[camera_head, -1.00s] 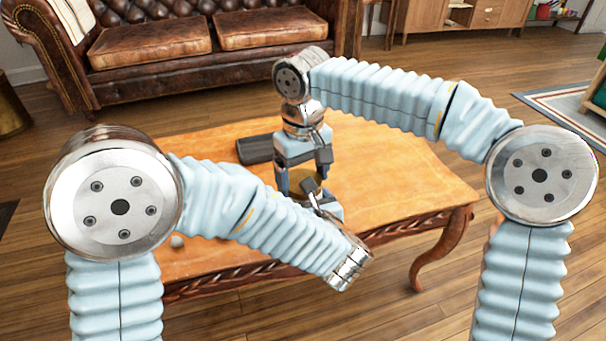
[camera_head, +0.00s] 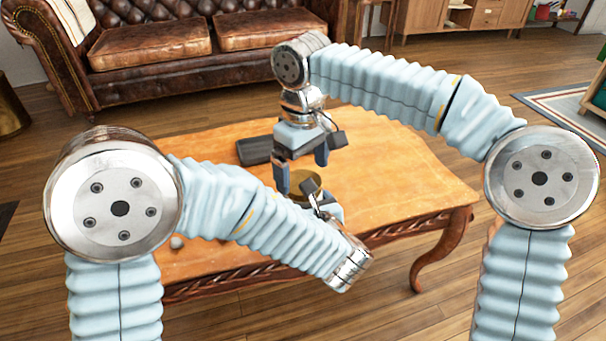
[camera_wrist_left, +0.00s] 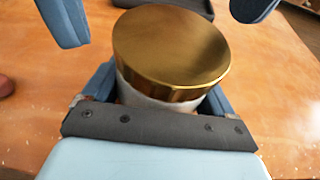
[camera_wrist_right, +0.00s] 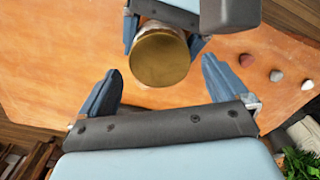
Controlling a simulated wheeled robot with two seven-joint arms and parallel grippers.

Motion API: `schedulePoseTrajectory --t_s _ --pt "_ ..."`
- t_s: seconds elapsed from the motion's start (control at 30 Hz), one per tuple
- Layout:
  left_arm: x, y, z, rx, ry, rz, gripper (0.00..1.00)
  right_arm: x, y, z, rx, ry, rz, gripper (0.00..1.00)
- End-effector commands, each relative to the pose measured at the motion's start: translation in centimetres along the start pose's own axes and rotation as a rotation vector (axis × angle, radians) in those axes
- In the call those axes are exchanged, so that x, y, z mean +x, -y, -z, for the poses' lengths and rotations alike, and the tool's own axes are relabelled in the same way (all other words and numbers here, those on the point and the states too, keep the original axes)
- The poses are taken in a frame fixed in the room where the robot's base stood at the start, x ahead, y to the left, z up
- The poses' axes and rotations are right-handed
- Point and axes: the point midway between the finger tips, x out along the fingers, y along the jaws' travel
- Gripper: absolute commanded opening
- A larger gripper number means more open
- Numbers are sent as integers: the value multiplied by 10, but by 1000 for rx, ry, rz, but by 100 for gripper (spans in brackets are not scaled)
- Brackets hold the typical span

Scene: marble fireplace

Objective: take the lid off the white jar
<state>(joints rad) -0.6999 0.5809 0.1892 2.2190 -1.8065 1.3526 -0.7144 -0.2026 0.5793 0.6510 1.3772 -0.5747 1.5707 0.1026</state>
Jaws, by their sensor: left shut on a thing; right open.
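The white jar (camera_wrist_left: 150,101) stands on the table, mostly hidden under its wide round gold lid (camera_wrist_left: 172,48). The lid sits on the jar and also shows in the head view (camera_head: 307,181) and the right wrist view (camera_wrist_right: 160,57). My left gripper is shut on the jar below the lid, one finger on each side; its fingers show in the right wrist view (camera_wrist_right: 164,38). My right gripper (camera_head: 301,168) is open and empty, pointing down above the lid. Its fingertips (camera_wrist_right: 161,66) are apart from the lid.
A dark flat object (camera_head: 254,150) lies on the wooden table (camera_head: 400,180) behind the jar. Several small stones (camera_wrist_right: 276,75) lie near the jar. The table's right side is clear. A brown leather sofa (camera_head: 160,45) stands behind.

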Motion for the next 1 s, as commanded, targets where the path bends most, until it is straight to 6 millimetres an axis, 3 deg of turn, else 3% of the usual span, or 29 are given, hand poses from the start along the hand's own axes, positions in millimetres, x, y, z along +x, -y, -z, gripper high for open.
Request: schedulePoseTrajectory --t_s 0.1,0.33,0.73,0.87,1.0 --pt "0 0 0 0 1 0 1 -15 0 0 0 0 -1 100" --pt "0 0 0 0 1 0 1 -24 0 0 80 1 -1 100" --pt "0 0 0 0 1 0 1 -52 0 0 788 0 0 100" --pt "0 0 0 0 1 0 1 -49 -1 0 869 3 -2 100" --pt "0 0 0 0 1 0 1 -29 -1 -1 878 5 -3 100"
